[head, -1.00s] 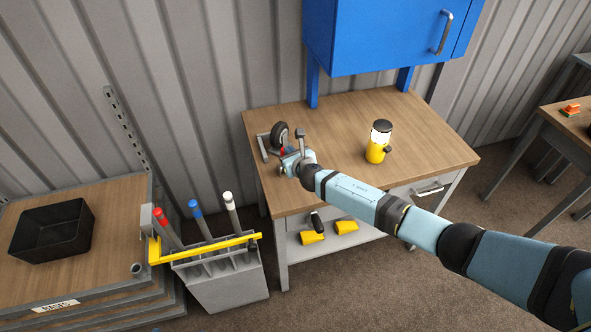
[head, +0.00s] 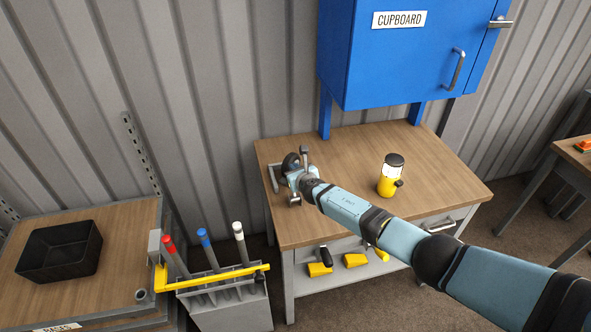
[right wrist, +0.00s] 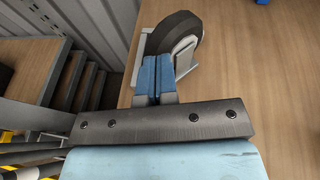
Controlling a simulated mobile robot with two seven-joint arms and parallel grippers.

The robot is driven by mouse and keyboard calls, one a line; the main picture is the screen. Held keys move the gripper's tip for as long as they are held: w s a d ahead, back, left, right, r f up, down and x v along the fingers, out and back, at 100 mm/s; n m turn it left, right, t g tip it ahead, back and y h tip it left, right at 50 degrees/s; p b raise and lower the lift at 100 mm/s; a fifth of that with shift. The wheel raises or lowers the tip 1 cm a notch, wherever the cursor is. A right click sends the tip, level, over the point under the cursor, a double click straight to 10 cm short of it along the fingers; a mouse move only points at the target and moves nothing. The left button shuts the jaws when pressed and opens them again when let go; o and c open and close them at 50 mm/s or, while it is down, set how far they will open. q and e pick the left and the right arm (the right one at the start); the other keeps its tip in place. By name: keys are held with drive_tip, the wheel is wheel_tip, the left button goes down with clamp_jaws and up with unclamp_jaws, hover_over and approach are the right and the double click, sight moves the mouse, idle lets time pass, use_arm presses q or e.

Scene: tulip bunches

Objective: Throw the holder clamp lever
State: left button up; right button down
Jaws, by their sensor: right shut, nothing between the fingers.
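The holder (head: 274,179) is a grey metal frame at the left end of the wooden workbench (head: 345,220). A black wheel with a grey metal fork (head: 290,162) stands in it; the wheel also shows in the right wrist view (right wrist: 183,40). A short grey upright piece (head: 304,153) rises beside the wheel; I cannot tell whether it is the clamp lever. My right gripper (head: 293,180) is at the holder, in front of the wheel. In the right wrist view its blue fingers (right wrist: 155,78) are shut and empty, close to the wheel's fork. My left gripper is out of view.
A yellow lantern (head: 387,186) stands right of my forearm on the bench. A blue cupboard (head: 400,60) hangs above. Left are a tool rack with a yellow bar (head: 215,278) and a black tray (head: 60,250). The bench's right part is clear.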

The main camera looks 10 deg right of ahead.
drive_tip(key=shift+w+d+g+p, duration=0.1)
drive_tip(key=shift+w+g+p, duration=0.4)
drive_tip(key=shift+w, duration=0.05)
drive_tip(key=shift+f, duration=0.15)
idle(0.4)
